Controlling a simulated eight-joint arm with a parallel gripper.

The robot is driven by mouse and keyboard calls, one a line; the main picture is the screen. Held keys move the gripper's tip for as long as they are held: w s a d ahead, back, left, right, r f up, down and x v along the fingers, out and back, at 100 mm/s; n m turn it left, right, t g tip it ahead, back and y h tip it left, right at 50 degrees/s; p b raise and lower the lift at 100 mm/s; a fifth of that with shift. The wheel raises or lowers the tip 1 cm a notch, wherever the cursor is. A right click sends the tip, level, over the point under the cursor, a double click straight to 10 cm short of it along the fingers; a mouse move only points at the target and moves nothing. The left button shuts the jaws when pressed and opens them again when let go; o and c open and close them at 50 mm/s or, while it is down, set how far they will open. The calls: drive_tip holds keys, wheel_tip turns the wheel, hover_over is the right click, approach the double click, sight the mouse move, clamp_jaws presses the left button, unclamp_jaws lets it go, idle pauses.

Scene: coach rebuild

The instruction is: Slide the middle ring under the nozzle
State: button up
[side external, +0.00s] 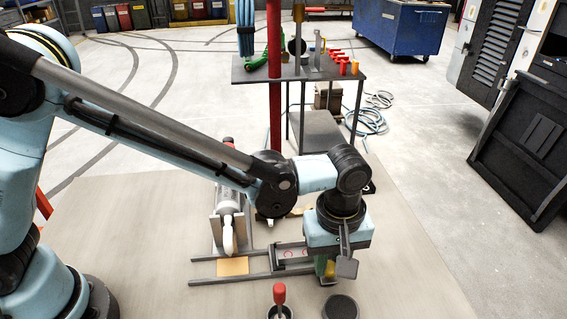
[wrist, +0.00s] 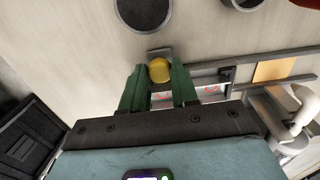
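The slide (side external: 292,254) is a pale strip with red ring marks, lying between grey rails. Two ring marks show in the side view. The slide's strip (wrist: 205,91) also shows in the wrist view, partly hidden by my fingers. A round yellow knob (wrist: 159,70) is at the slide's outer end. My gripper (wrist: 159,80) has its green fingers on both sides of the knob, with no clear gap, and appears shut on it. My gripper (side external: 325,267) hangs over the rails' right end in the side view. The white nozzle (side external: 228,236) is left of the ring marks.
A tan plate (side external: 233,267) lies between the rails below the nozzle. A red-handled tool in a cup (side external: 280,300) and a dark round disc (side external: 340,307) stand in front of the rails. A red post (side external: 274,80) and a side table (side external: 300,72) are behind.

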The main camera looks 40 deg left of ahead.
clamp_jaws()
drive_tip(key=s+a, duration=1)
drive_tip(key=o, duration=0.7)
unclamp_jaws()
drive_tip(key=shift+o, duration=0.2)
wheel_tip(320, 180, up, 12)
drive_tip(key=shift+w, duration=0.1)
